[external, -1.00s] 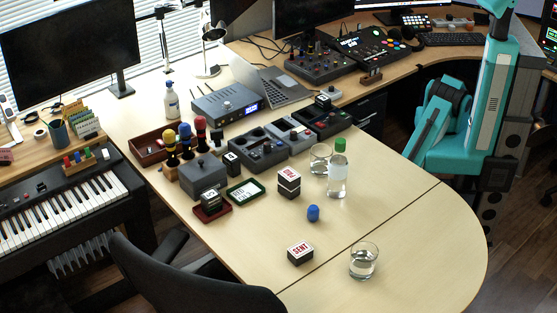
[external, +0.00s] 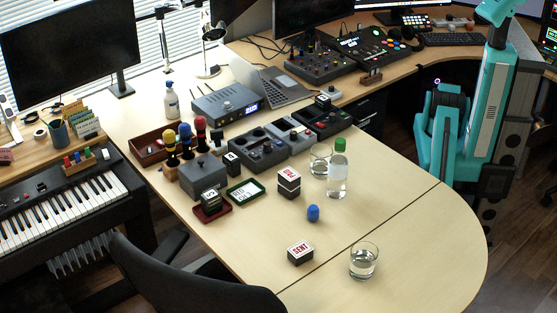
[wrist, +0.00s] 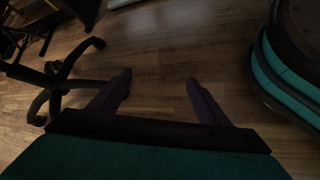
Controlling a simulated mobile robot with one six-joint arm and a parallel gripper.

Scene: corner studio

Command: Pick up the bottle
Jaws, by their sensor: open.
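A clear bottle (external: 338,178) with a green cap stands upright on the wooden desk, right of the middle in the external view. A drinking glass stands just behind it to the left. My gripper (wrist: 160,88) shows in the wrist view, its two dark fingers spread apart with only the wooden floor between and beyond them. In the external view my teal arm is folded at the right, beyond the desk edge and apart from the bottle; the fingertips cannot be made out there. The bottle is not in the wrist view.
The glass (external: 319,158) nearly touches the bottle in the picture. Stacked "PAID" blocks (external: 288,183), a blue cap-like piece (external: 313,213), a "SENT" block (external: 300,252) and a water glass (external: 363,261) stand nearby. A wheeled chair base (wrist: 60,80) is on the floor.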

